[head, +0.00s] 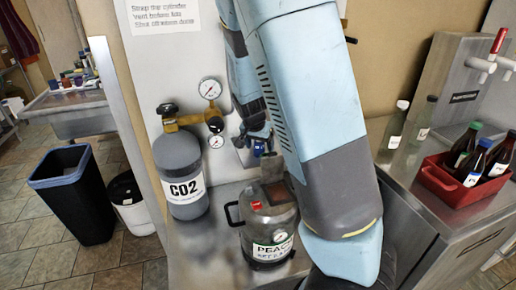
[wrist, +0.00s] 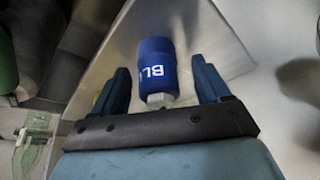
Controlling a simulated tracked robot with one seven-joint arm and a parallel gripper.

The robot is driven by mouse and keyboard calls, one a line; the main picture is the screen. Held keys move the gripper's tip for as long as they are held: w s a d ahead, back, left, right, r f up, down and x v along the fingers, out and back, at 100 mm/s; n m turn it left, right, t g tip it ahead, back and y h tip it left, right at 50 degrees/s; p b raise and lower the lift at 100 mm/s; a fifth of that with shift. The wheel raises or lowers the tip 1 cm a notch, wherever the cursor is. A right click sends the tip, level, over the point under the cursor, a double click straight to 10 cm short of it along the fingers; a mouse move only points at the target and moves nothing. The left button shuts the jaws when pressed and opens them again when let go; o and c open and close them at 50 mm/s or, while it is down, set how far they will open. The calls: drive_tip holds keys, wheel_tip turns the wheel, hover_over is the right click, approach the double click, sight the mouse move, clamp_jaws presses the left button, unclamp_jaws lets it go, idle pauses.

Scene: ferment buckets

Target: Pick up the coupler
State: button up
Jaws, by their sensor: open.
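In the head view my gripper (head: 259,146) is partly behind my arm, low in front of the white panel. I cannot clearly tell the coupler from the blue fingers there.
A keg labelled PEACH (head: 268,226) stands below my gripper, beside a grey CO2 cylinder (head: 181,172) with gauges (head: 210,89). At right, a red crate (head: 450,184) of bottles and loose bottles (head: 394,128) stand on a steel counter. A dark bin (head: 75,195) is at left.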

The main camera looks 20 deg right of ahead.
drive_tip(key=shift+d+f, duration=0.1)
drive_tip(key=shift+f, duration=0.1)
drive_tip(key=c, duration=1.2)
drive_tip(key=shift+w+r, duration=0.1)
drive_tip(key=shift+c, duration=0.2)
drive_tip(key=shift+r, duration=0.3)
wheel_tip(320, 180, up, 2)
drive_tip(key=shift+r, duration=0.25)
drive_tip(key=shift+s+d+r, duration=0.15)
drive_tip(key=shift+s+r, duration=1.45)
drive_tip(key=shift+s, duration=0.75)
drive_tip(key=shift+s+d+r, duration=0.15)
drive_tip(key=shift+s+r, duration=1.5)
drive_tip(key=shift+s, duration=0.7)
drive_tip(key=shift+s+d+r, duration=0.15)
drive_tip(key=shift+s+r, duration=1.45)
drive_tip(key=shift+s, duration=0.75)
